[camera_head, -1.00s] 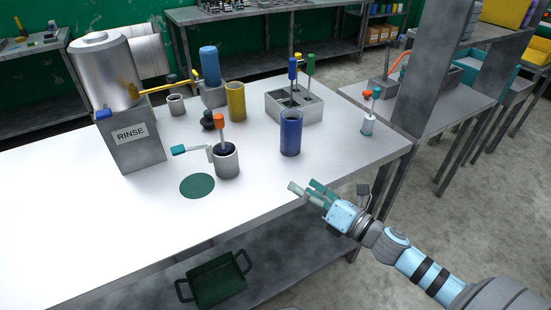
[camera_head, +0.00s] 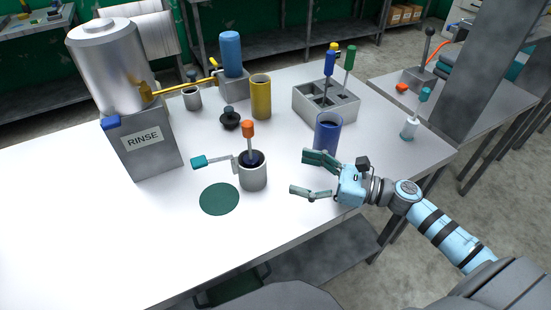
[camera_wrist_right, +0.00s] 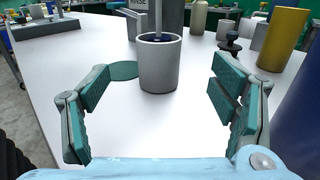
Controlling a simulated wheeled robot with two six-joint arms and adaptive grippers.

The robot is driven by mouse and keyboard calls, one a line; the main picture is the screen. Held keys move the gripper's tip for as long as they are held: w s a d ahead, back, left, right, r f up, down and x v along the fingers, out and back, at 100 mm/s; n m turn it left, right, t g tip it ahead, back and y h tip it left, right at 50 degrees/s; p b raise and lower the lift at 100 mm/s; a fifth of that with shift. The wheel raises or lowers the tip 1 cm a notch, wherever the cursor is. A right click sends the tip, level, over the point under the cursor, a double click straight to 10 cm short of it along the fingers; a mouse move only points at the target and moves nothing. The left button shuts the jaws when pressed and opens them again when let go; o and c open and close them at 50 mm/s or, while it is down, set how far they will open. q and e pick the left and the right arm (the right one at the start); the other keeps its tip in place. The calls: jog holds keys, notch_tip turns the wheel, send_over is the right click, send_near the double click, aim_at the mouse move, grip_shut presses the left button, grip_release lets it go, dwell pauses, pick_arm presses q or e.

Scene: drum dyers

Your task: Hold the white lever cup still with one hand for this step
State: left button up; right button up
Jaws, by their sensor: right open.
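The white lever cup (camera_head: 253,176) stands upright on the white table, right of a round green mat (camera_head: 219,199). Its lever with a teal grip (camera_head: 199,162) points left, and an orange-topped tool (camera_head: 248,128) stands in its dark contents. My right gripper (camera_head: 311,175) is open and empty to the right of the cup, fingers pointing at it, apart from it. In the right wrist view the cup (camera_wrist_right: 158,66) appears ahead, between the open fingers (camera_wrist_right: 160,105) but beyond their tips. My left gripper is not in view.
A blue cylinder (camera_head: 327,134) stands close beside my right gripper. A yellow cylinder (camera_head: 261,97), a black knob-like piece (camera_head: 229,118) and a grey block with tools (camera_head: 325,106) stand behind. The RINSE tank (camera_head: 142,145) is at the left. The table front is clear.

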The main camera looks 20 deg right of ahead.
aim_at(264, 163)
jog(key=x, duration=0.2)
jog(key=r+p+x, duration=0.1)
jog(key=x, duration=0.1)
jog(key=shift+a, duration=0.3)
jog(key=x, duration=0.5)
jog(key=p+x, duration=0.1)
jog(key=x, duration=0.1)
jog(key=shift+w+a+f, duration=0.1)
jog(key=shift+w+f, duration=0.2)
jog(key=shift+f, duration=0.1)
jog(key=shift+w+a, duration=0.1)
jog(key=shift+a, duration=0.1)
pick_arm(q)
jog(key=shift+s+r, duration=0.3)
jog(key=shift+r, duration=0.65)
pick_arm(e)
jog(key=shift+c, duration=0.3)
jog(key=c, duration=1.5)
jog(key=shift+o, duration=0.2)
jog(key=o, duration=1.5)
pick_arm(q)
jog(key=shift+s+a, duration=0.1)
